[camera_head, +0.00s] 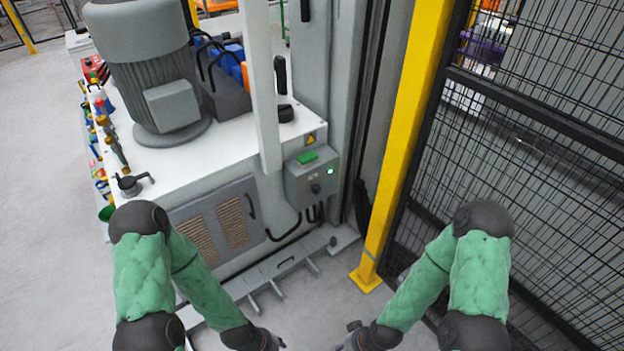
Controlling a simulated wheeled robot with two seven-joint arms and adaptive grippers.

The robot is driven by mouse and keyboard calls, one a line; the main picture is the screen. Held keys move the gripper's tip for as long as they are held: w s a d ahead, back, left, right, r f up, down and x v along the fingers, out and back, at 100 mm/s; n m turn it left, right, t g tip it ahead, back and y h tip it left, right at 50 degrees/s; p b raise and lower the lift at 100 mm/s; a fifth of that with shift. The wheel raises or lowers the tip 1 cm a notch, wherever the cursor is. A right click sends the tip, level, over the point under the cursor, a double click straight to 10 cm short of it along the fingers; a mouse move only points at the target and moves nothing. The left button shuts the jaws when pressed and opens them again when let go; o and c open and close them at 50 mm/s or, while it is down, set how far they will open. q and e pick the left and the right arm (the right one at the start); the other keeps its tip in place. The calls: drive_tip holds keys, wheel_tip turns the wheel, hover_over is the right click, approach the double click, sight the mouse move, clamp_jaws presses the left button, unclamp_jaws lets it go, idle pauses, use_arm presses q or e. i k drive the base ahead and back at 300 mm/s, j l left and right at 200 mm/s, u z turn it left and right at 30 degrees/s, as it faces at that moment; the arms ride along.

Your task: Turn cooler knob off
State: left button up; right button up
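A small grey control box (312,178) is mounted on the corner of the white machine cabinet. A dark knob (315,188) sits on its front face, beside a lit green-white lamp (330,171). The knob's exact angle is too small to read. My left gripper (272,341) and my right gripper (347,341) are low at the bottom edge of the view, well below the box and apart from it. Both are partly cut off by the frame, so their finger openings cannot be made out. Neither touches the knob.
The white cabinet (225,155) carries a large grey motor (150,75). A yellow post (405,140) and black mesh fence (540,170) stand right of the box. A grey metal frame (275,268) lies on the floor below the cabinet. Open floor shows between my arms.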

sight(316, 189)
drive_tip(key=i+l+u, duration=0.1)
drive_tip(key=i+u, duration=0.25)
drive_tip(key=i+l+u, duration=0.1)
drive_tip(key=u, duration=0.25)
drive_tip(key=i+l+u, duration=0.35)
drive_tip(key=k+j, duration=0.05)
drive_tip(key=j, duration=0.05)
